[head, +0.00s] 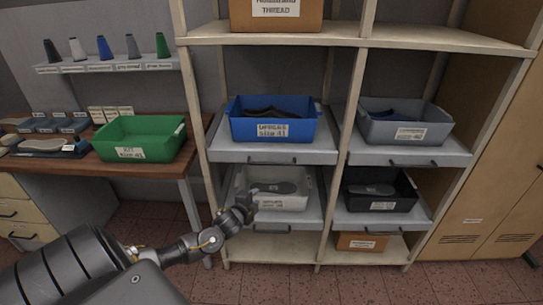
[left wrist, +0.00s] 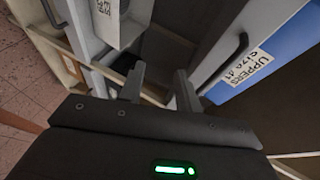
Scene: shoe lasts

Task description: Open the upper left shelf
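The upper left shelf (head: 224,150) is a light grey sliding board with a dark bar handle (head: 272,163) on its front edge. It sits in the rack, level with the shelf to its right, and carries a blue bin (head: 270,125). My left gripper (head: 247,199) is below that handle, in front of the white bin on the lower left shelf. In the left wrist view its two fingers (left wrist: 158,92) are apart with nothing between them. The upper handle (left wrist: 224,62) shows there to the right of the fingers, apart from them. My right gripper is out of view.
A white bin (head: 240,186) is on the lower left shelf. A grey bin (head: 403,128) and a black bin (head: 372,204) are on the right shelves. Rack posts (head: 347,130) flank the shelves. A wooden desk with a green bin (head: 140,132) stands left.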

